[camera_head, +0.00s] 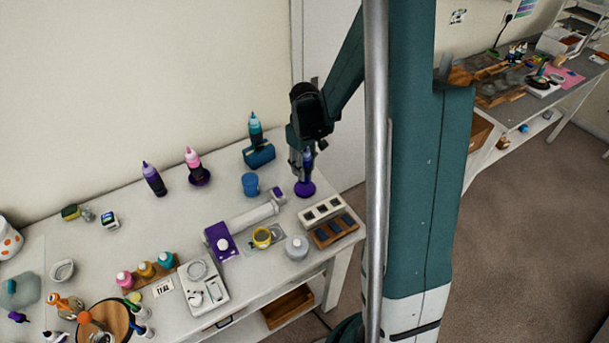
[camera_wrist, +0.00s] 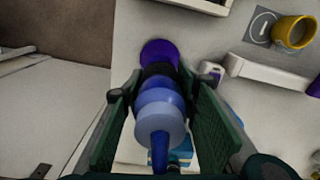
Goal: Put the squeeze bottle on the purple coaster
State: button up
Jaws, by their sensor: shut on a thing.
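My gripper (camera_head: 302,163) points down over the right part of the table and is shut on a squeeze bottle. In the wrist view the bottle (camera_wrist: 161,125) shows its blue nozzle and pale blue collar between my fingers (camera_wrist: 163,105). In the head view only a bluish-purple sliver of the bottle (camera_head: 309,158) shows beside the fingers. A round purple coaster (camera_head: 305,190) lies directly below the gripper. It also shows past the bottle in the wrist view (camera_wrist: 158,48). Whether the bottle's base touches it cannot be told.
A pink squeeze bottle (camera_head: 193,162) stands on a purple dish, beside a dark purple one (camera_head: 153,178). A teal bottle (camera_head: 255,128) stands at a blue holder (camera_head: 259,156). A blue cup (camera_head: 250,184), a white roll (camera_head: 254,216) and a sample tray (camera_head: 328,222) are near the coaster.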

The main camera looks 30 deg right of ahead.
aim_at(304, 151)
jog(key=shift+f, duration=0.15)
jog(key=shift+f, duration=1.9)
jog(key=shift+f, duration=0.15)
jog(key=o, duration=1)
jog(key=shift+r, duration=0.25)
jog(key=shift+r, duration=5.9)
